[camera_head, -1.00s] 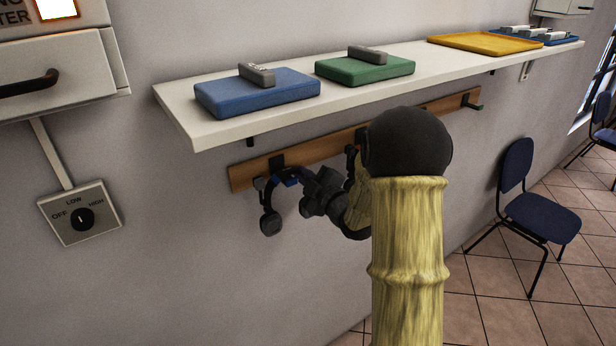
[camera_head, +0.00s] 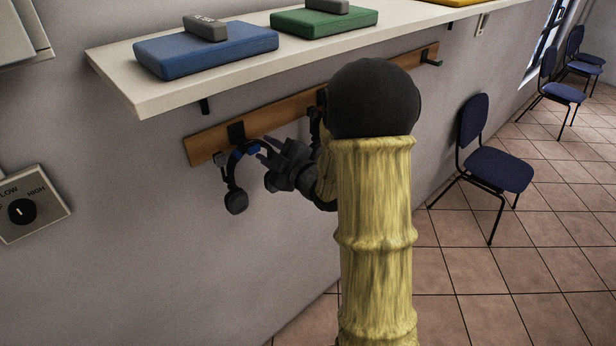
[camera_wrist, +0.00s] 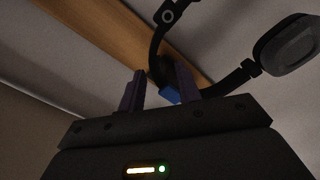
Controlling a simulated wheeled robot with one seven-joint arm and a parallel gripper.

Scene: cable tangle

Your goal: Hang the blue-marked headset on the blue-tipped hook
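The dark headset (camera_head: 236,200) with blue on its band is at the left end of the wooden rail (camera_head: 210,140), upright against the wall. Its band is beside the left hook's dark mount (camera_head: 236,132); I cannot tell whether the band rests on the hook, and the hook tip is not clear. My gripper (camera_head: 268,155) is just right of the band, fingers pointing at it. In the wrist view my gripper (camera_wrist: 160,92) has its fingers apart, with the blue mark (camera_wrist: 170,97) near the right finger and an ear cup (camera_wrist: 288,50) at upper right.
A white shelf (camera_head: 120,85) runs above the rail, carrying a blue case (camera_head: 205,52) and a green case (camera_head: 322,22). A dial box (camera_head: 30,205) is on the wall at left. My arm covers the rail's middle. Blue chairs (camera_head: 495,165) stand at right; the floor between is clear.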

